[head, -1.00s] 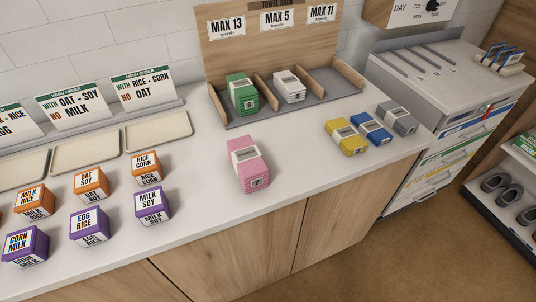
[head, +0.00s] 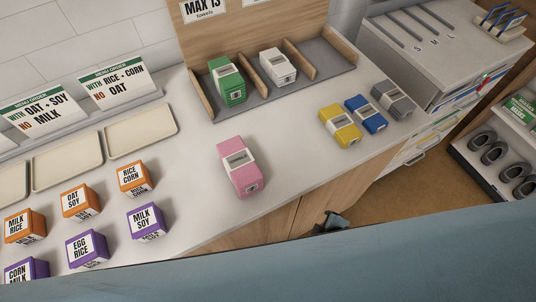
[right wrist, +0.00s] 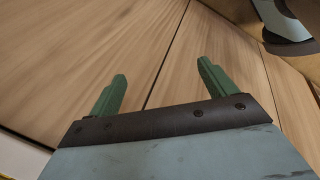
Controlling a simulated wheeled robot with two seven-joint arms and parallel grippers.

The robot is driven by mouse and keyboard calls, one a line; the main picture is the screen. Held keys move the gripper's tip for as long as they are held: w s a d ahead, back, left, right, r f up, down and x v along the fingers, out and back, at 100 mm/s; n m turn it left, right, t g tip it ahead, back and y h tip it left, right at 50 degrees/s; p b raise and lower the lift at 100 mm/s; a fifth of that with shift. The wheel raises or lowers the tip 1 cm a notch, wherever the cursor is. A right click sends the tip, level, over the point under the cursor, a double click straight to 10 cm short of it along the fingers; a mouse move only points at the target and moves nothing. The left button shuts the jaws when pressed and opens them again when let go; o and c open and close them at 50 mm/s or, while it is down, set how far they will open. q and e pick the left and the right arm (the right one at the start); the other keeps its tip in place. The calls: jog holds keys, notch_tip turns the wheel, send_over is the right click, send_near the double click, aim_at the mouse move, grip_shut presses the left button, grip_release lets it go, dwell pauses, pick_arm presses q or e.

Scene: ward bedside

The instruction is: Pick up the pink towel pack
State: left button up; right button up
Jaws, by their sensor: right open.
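The pink towel pack (head: 240,170) with a white band lies on the white counter, left of centre in the head view, near the counter's front edge. Nothing touches it. My right gripper (right wrist: 161,70) shows in the right wrist view with its green fingers apart and nothing between them. It faces the wooden cabinet front, and the pink pack is not in that view. In the head view one of my blue-grey arm links crosses the bottom. My left gripper is not in view.
The towel rack (head: 345,73) behind holds a green pack (head: 228,80) and a white pack (head: 277,67). Yellow (head: 340,126), blue (head: 366,113) and grey (head: 392,99) packs lie to the right. Several orange and purple boxes stand left. The counter around the pink pack is clear.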

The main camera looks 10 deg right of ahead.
jog(key=w+a+r+n+t+p, duration=0.1)
jog(key=w+r+n+t+p, duration=0.15)
jog(key=r, duration=0.85)
jog(key=w+r+n+t+p, duration=0.1)
jog(key=r+n, duration=0.2)
jog(key=r, duration=0.8)
jog(key=n+t+y, duration=0.5)
jog(key=n, duration=1.8)
send_near(246, 172)
jog(key=shift+g, duration=0.25)
jog(key=x, duration=0.7)
jog(key=shift+w+a, duration=0.1)
jog(key=shift+a, duration=0.3)
jog(key=x, duration=0.5)
jog(key=shift+w+d, duration=0.2)
jog(key=shift+d, duration=0.1)
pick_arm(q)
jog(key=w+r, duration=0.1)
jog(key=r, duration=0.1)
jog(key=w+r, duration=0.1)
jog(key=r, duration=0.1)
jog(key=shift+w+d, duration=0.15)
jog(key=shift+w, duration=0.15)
pick_arm(e)
jog(key=c, duration=1.2)
